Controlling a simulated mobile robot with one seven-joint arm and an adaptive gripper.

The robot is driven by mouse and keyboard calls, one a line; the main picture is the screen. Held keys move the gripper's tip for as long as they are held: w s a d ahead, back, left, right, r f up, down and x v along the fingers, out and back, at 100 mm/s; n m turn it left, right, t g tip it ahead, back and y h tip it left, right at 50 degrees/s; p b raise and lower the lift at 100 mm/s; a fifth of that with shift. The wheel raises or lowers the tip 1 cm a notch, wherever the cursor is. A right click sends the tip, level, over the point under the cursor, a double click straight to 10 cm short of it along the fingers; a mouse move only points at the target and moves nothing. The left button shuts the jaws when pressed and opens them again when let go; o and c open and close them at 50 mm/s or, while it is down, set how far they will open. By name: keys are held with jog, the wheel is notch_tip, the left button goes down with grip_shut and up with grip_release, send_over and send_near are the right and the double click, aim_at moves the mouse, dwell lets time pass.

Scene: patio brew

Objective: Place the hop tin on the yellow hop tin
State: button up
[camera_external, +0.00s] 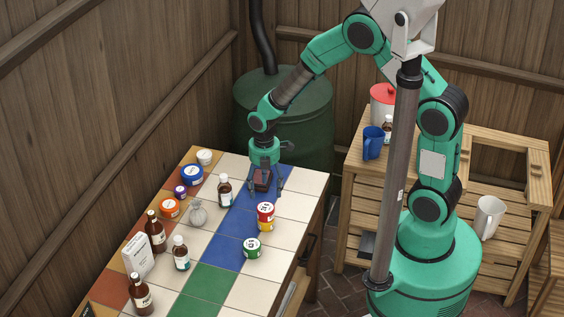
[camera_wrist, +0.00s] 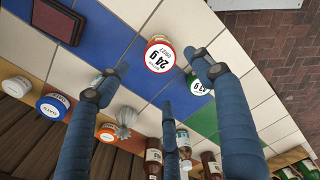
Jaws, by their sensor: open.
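A red hop tin (camera_external: 265,209) with a white labelled lid sits upright on top of the yellow hop tin (camera_external: 266,225) on the blue tiles. In the wrist view the red tin's lid (camera_wrist: 159,54) faces me, reading "24 g", and hides most of the yellow tin. A green tin (camera_external: 252,247) with a white lid stands apart, nearer the front; it also shows in the wrist view (camera_wrist: 198,86), partly behind a finger. My gripper (camera_external: 267,188) is open and empty, behind the stacked tins and apart from them. Its spread fingers (camera_wrist: 160,75) show in the wrist view.
A dark red flat object (camera_wrist: 56,20) lies on the blue tiles by my gripper. Brown bottles (camera_external: 155,232), a grey sack (camera_external: 198,213), a white box (camera_external: 137,256) and small tubs (camera_external: 191,175) crowd the left side. The white tiles at right (camera_external: 299,206) are clear.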

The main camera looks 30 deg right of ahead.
notch_tip(320, 180, up, 2)
jog(key=shift+r, duration=0.1)
dwell(0.9)
jog(key=s+d+r+m+t, duration=0.1)
jog(key=d+r+m, duration=0.6)
jog(key=r, duration=0.4)
jog(key=s+d+r+m+t, duration=0.15)
jog(key=d+r+m, duration=0.25)
jog(key=d+r, duration=0.6)
jog(key=s+d+r+m+t, duration=0.1)
jog(key=s+d+r+m, duration=0.5)
jog(key=s+r+m, duration=0.1)
jog(key=s+d+r+m+t, duration=0.2)
jog(key=s+d+r+m, duration=0.4)
jog(key=s, duration=0.4)
jog(key=shift+d+r+m, duration=0.35)
jog(key=shift+r+m, duration=0.05)
jog(key=shift+m, duration=0.4)
